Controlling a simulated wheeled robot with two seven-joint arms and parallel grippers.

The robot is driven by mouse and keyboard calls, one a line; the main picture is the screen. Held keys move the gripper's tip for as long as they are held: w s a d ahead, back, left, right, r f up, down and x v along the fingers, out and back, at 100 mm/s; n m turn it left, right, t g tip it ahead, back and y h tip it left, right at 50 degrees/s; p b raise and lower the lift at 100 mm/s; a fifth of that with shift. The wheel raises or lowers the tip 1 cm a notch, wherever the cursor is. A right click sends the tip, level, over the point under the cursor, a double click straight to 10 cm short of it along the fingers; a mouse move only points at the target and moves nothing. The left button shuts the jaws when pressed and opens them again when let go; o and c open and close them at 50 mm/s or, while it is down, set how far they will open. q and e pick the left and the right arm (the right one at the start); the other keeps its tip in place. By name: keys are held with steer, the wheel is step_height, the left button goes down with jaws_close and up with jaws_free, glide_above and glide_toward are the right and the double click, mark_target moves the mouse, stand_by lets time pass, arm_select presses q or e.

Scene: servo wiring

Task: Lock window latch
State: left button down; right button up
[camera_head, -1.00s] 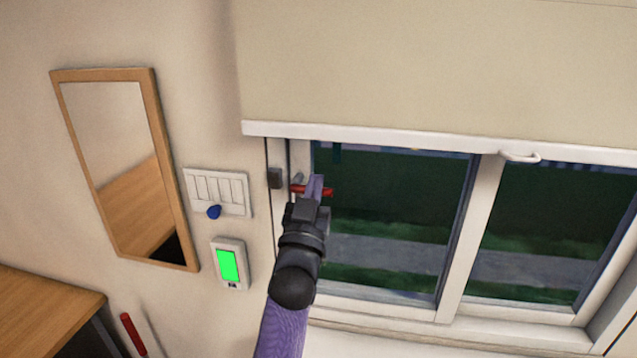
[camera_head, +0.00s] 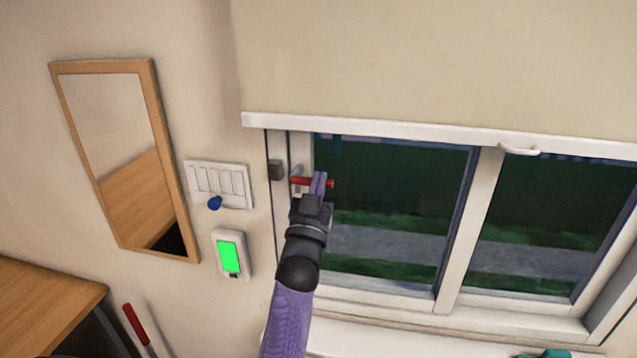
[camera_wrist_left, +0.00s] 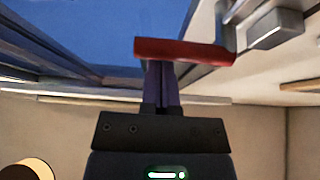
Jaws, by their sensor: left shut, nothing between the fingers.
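The window latch has a red handle (camera_head: 300,181) that lies about level across the left side of the window frame, with a grey pivot on the frame. A grey catch block (camera_head: 275,170) sits just left of it. My left gripper (camera_head: 319,177) is shut and empty. Its purple fingers overlap the right part of the handle in the head view. In the left wrist view the red handle (camera_wrist_left: 185,50) crosses just beyond the fingertips (camera_wrist_left: 160,66); I cannot tell whether they touch it. The grey catch block (camera_wrist_left: 274,27) shows at upper right. My right gripper is not in view.
A light blind (camera_head: 430,65) hangs above the window, with a white bottom bar (camera_head: 400,130). A switch panel (camera_head: 218,185), a green-screened device (camera_head: 229,255) and a mirror (camera_head: 120,160) are on the wall at left. A teal shape (camera_head: 546,353) shows at the lower edge.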

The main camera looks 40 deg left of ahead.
arm_select(q)
steer(key=shift+f+m+t+h, duration=0.2)
steer(key=shift+m+h, duration=0.25)
steer(key=shift+m, duration=0.35)
steer(key=shift+f+m+t+h, duration=0.2)
steer(key=shift+m+h, duration=0.25)
steer(key=shift+m, duration=0.35)
steer(key=s+a+f+m+g+h+p, duration=0.1)
steer(key=m+h, duration=0.3)
steer(key=m, duration=0.5)
steer(key=s+a+f+m+g+h+p, duration=0.1)
steer(key=f+m+h, duration=0.3)
steer(key=m, duration=0.6)
steer(key=shift+a+f+g+h+p, duration=0.25)
steer(key=shift+a+g+h+p, duration=0.25)
steer(key=shift+a+g+h, duration=0.35)
